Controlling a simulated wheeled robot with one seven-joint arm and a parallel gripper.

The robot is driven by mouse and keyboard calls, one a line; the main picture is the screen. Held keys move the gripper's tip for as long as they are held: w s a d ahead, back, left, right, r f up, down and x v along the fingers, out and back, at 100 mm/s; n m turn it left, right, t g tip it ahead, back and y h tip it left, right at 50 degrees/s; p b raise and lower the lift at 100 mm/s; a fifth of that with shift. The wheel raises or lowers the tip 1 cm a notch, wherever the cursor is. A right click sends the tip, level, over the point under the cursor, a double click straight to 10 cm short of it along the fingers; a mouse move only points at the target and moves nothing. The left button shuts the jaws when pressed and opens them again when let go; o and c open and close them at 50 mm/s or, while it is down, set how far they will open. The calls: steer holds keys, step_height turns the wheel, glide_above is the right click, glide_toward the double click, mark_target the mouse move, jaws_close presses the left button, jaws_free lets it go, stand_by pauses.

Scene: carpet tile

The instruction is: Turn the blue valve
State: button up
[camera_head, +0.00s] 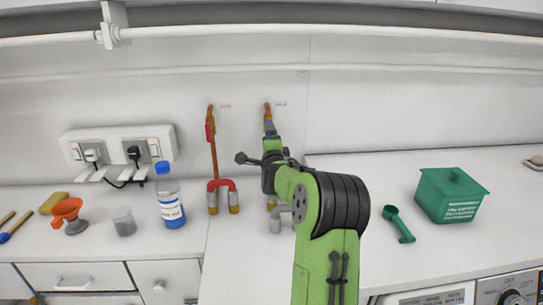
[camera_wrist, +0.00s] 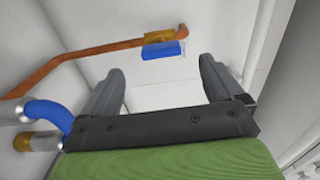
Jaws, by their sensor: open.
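The blue valve handle (camera_wrist: 165,50) is a short blue bar beside a brass fitting (camera_wrist: 158,36) on a copper pipe (camera_wrist: 90,50) in the wrist view. It lies just beyond my fingertips, between them as seen. The gap to the handle is hard to judge.
A red valve (camera_head: 210,130) with a red hose (camera_head: 221,184) stands left of my gripper. A blue hose (camera_wrist: 45,112) bends beside the gripper.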

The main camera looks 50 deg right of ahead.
steer(key=v, duration=0.6)
steer(key=shift+s, duration=0.1)
steer(key=s+a+n+g+y, duration=0.1)
steer(key=s+a+n+y, duration=0.15)
steer(key=a+n, duration=0.65)
steer(key=s+a+n+g+y, duration=0.1)
steer(key=a+n+y, duration=0.3)
steer(key=a, duration=1)
steer(key=s+a+f+n+g+y, duration=0.1)
steer(key=s+a+f+n+g, duration=0.1)
steer(key=s+a+n, duration=0.2)
steer(key=s+a+f+n+g+y+p, duration=0.1)
steer(key=s+a+n, duration=0.3)
steer(key=s, duration=0.7)
steer(key=s+a+f+n+g+y, duration=0.3)
steer(key=s+a+n, duration=0.1)
steer(key=s, duration=0.4)
steer(key=shift+a+n+p, duration=0.4)
steer(key=shift+a, duration=0.45)
